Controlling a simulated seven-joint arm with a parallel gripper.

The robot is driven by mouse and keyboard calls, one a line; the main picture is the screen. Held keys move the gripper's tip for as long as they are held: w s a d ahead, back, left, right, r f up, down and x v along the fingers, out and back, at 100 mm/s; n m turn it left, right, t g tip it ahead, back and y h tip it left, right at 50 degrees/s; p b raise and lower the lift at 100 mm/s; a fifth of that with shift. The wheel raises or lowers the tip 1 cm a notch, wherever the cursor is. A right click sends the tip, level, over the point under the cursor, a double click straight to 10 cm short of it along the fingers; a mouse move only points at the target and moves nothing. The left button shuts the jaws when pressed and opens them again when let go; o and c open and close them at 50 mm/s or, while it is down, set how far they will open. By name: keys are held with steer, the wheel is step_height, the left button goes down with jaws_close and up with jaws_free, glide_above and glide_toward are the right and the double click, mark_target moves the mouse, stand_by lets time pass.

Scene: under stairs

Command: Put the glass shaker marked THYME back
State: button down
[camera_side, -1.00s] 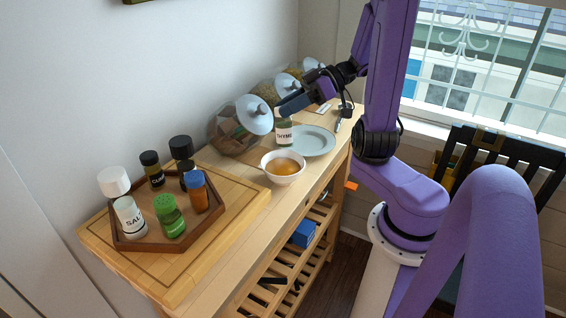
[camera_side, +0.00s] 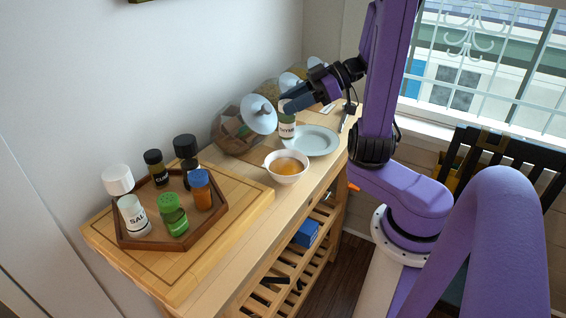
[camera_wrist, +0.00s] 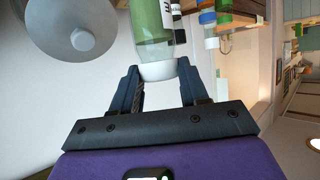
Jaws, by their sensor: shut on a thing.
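The THYME shaker (camera_side: 287,126) is a glass jar with green contents and a white label. It is upright beside the plate, at the far part of the counter. My gripper (camera_side: 292,106) is shut on its top from above. In the wrist view the shaker (camera_wrist: 152,22) has its pale cap between my two fingers (camera_wrist: 158,78). I cannot tell whether its base touches the counter. A hexagonal wooden tray (camera_side: 150,243) at the near left holds several shakers, including SALT (camera_side: 134,215), a green one (camera_side: 172,215), an orange one with a blue cap (camera_side: 201,190) and CUMIN (camera_side: 155,168).
The tray sits on a wooden board (camera_side: 235,212). A white bowl (camera_side: 287,176) with orange contents and a pale blue plate (camera_side: 322,143) stand along the counter's front. Large glass jars with metal lids (camera_side: 259,114) line the wall. Bare board lies right of the tray.

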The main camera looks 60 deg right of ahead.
step_height(320, 180, up, 9)
steer(key=shift+r, duration=0.15)
steer(key=w+a+n+g+y, duration=0.1)
steer(key=w+a+n+g, duration=0.3)
steer(key=a, duration=0.5)
steer(key=w+a+n+g+y, duration=0.2)
steer(key=w+a+n+g, duration=0.2)
steer(key=a, duration=0.4)
steer(key=w+a+n+g+y, duration=0.1)
steer(key=w+a+n+g, duration=0.25)
steer(key=a, duration=0.55)
steer(key=w+a+f, duration=0.2)
steer(key=w+f, duration=0.4)
steer(key=f, duration=0.3)
steer(key=w+a+f, duration=0.3)
steer(key=w+f, duration=0.4)
steer(key=f, duration=0.2)
